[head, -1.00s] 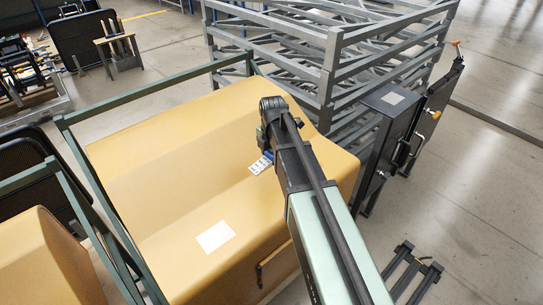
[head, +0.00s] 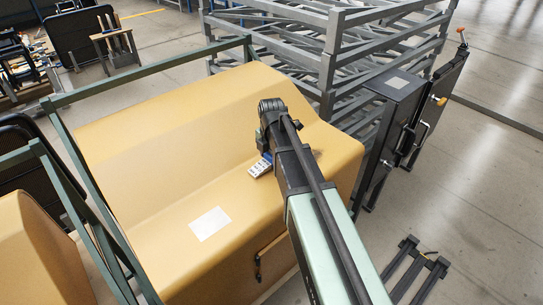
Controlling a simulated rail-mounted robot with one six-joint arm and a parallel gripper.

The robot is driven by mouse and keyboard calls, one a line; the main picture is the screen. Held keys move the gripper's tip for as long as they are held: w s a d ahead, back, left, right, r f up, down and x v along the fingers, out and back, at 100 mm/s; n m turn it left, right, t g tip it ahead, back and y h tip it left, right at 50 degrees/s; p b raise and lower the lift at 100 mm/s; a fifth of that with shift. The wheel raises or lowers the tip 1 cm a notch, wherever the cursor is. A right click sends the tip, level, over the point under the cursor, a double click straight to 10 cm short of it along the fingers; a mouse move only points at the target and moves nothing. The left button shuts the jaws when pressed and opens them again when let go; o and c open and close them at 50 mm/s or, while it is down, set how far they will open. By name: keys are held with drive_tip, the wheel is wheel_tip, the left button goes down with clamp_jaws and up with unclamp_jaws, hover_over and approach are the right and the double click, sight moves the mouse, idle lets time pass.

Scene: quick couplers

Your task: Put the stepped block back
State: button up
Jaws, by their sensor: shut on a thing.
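My arm reaches up from the bottom of the head view, over a large tan padded cover. Its wrist bends down at the far end, and my gripper (head: 266,152) is mostly hidden behind the dark forearm. A small silver-grey block with dark marks and a blue edge (head: 259,168) shows just below the wrist, apparently the stepped block in my gripper's hold. Its steps are too small to make out. The fingers are hidden, and I cannot tell the block's height above the cover.
The tan cover (head: 150,190) bears a white label (head: 209,223) and is bordered by green frame rails (head: 150,75). A grey metal rack (head: 330,65) stands behind it. A dark cabinet (head: 400,86) stands at right. Open floor lies farther right, with a low dark stand (head: 418,268).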

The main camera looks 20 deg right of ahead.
drive_tip(key=shift+f+b, duration=0.35)
drive_tip(key=shift+b, duration=0.05)
drive_tip(key=o, duration=1.2)
drive_tip(key=shift+c, duration=0.2)
drive_tip(key=shift+r, duration=0.15)
wheel_tip(320, 180, up, 11)
drive_tip(key=p, duration=1.1)
drive_tip(key=shift+f, duration=0.2)
